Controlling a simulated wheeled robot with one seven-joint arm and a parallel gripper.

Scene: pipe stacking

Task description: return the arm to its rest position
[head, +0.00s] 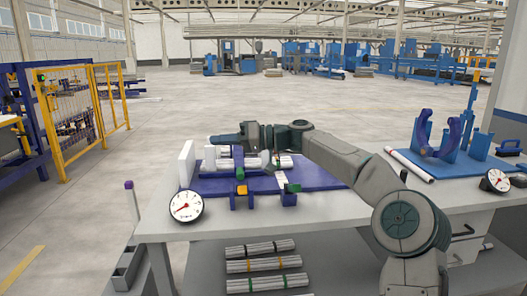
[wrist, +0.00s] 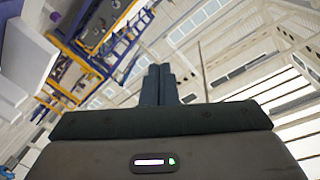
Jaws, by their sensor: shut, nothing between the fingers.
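My arm reaches from the lower right across the table. My gripper (head: 214,139) is at its left end, above the pipe fixture, pointing left. In the wrist view the two dark fingers (wrist: 160,70) lie side by side, shut and empty. The fingers appear apart from the pipes in the head view.
A white upright block (head: 186,163) and a round gauge (head: 186,206) stand at the table's left. Bundled pipes (head: 264,265) lie on the shelf below. At the right are a blue stand with a purple curved part (head: 447,150), a white tube (head: 409,165) and another gauge (head: 495,180).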

